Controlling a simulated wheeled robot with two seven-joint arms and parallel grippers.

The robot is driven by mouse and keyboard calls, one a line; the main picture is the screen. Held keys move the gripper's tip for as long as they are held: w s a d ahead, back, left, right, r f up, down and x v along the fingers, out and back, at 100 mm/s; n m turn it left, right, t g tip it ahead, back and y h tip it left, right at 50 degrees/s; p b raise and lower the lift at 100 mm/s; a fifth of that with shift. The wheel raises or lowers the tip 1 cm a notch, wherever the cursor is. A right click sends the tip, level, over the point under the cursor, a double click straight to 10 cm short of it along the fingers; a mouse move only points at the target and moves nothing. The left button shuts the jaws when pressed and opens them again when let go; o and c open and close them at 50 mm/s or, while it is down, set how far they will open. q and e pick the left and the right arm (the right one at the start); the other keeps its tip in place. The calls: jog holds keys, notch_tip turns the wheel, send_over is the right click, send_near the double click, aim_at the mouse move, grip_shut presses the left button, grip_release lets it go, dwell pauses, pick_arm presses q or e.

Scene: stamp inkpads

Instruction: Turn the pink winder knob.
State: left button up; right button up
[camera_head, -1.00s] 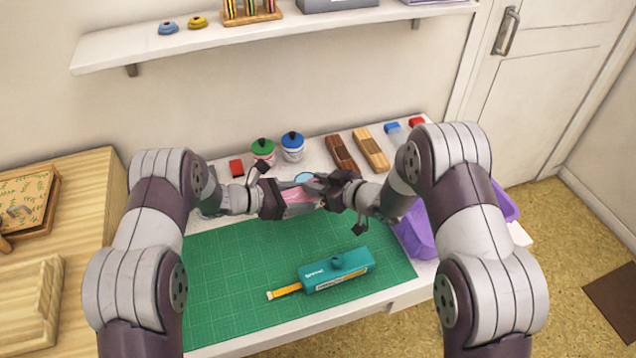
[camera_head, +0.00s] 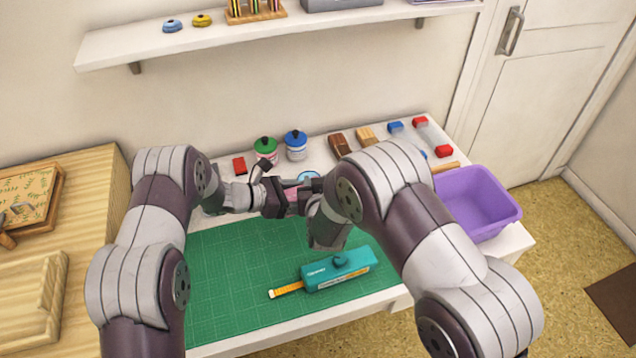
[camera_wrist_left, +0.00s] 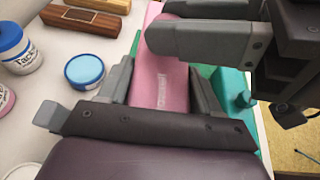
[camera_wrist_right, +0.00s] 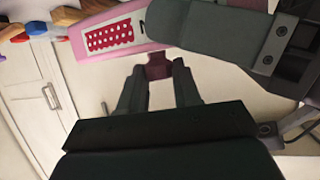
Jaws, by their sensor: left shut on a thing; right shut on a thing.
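A pink winder body (camera_head: 293,193) is held above the back of the green mat. It also shows in the left wrist view (camera_wrist_left: 168,85), between the fingers of my left gripper (camera_wrist_left: 160,80), which is shut on it. In the right wrist view its side carries a red panel with white dots (camera_wrist_right: 110,36). A darker pink knob (camera_wrist_right: 158,66) sticks out of the body there. My right gripper (camera_wrist_right: 158,78) is shut on this knob. The knob is mostly hidden in the head view by my right wrist.
A teal winder (camera_head: 338,270) with yellow tape lies on the green mat (camera_head: 230,300). Green-lidded (camera_head: 265,150) and blue-lidded (camera_head: 296,146) jars stand behind, beside a light-blue inkpad. A purple bin (camera_head: 480,205) stands at right. Wooden blocks and markers line the back.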

jog(key=shift+a+r+m+h, duration=0.1)
jog(key=shift+a+m+h, duration=0.05)
jog(key=shift+m+h, duration=0.8)
jog(key=shift+h, duration=0.25)
jog(key=o, duration=1.1)
jog(key=shift+c, duration=0.2)
jog(key=d+v, duration=0.1)
jog(key=v, duration=1.1)
jog(key=shift+a, duration=0.45)
